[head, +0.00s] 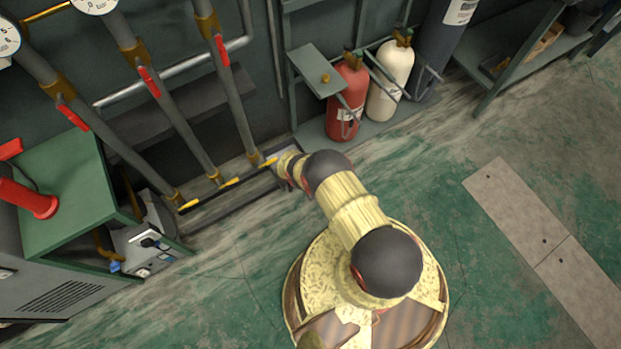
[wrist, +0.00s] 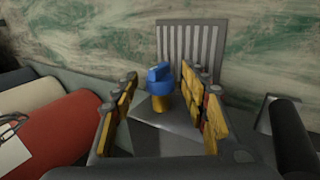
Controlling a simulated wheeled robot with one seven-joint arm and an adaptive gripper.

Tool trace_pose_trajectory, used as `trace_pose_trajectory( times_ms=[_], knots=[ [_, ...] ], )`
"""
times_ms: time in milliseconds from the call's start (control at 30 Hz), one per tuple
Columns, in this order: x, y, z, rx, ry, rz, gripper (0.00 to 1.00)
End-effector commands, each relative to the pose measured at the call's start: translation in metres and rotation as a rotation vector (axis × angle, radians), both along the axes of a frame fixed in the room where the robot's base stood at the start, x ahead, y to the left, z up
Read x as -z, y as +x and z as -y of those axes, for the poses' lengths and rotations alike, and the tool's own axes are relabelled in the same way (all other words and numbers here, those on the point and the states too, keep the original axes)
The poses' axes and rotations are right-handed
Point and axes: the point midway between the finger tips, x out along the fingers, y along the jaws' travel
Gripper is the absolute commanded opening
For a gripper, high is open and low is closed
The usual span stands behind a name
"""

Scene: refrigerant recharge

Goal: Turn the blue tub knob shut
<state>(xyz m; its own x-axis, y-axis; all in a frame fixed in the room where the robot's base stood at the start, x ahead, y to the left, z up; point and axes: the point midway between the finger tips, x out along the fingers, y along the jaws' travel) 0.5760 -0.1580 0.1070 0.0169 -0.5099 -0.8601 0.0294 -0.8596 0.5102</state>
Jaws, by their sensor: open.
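The blue knob (wrist: 159,82) shows in the wrist view, on a short yellow stem above a grey surface. It has a raised grip bar on top. My gripper (wrist: 160,76) is open, with yellow-orange fingers to the left and right of the knob. Gaps show between the fingers and the knob, though I cannot tell the depth exactly. In the head view my arm reaches to the foot of the pipes, and I cannot make out this knob there.
A red cylinder (head: 347,98) and a cream cylinder (head: 391,78) stand to the right of the pipes. The red one also shows at the wrist view's left (wrist: 62,132). A slatted grille (wrist: 190,52) lies behind the knob.

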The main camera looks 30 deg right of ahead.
Motion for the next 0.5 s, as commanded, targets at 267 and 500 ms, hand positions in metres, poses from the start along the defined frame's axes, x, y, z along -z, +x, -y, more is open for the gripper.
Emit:
trace_pose_trajectory(
  times_ms=[267,500],
  knots=[
    [-0.015,0.002,-0.009,-0.002,0.0,0.002,0.45],
    [-0.038,0.001,-0.022,-0.001,0.0,0.0,0.45]
  ],
)
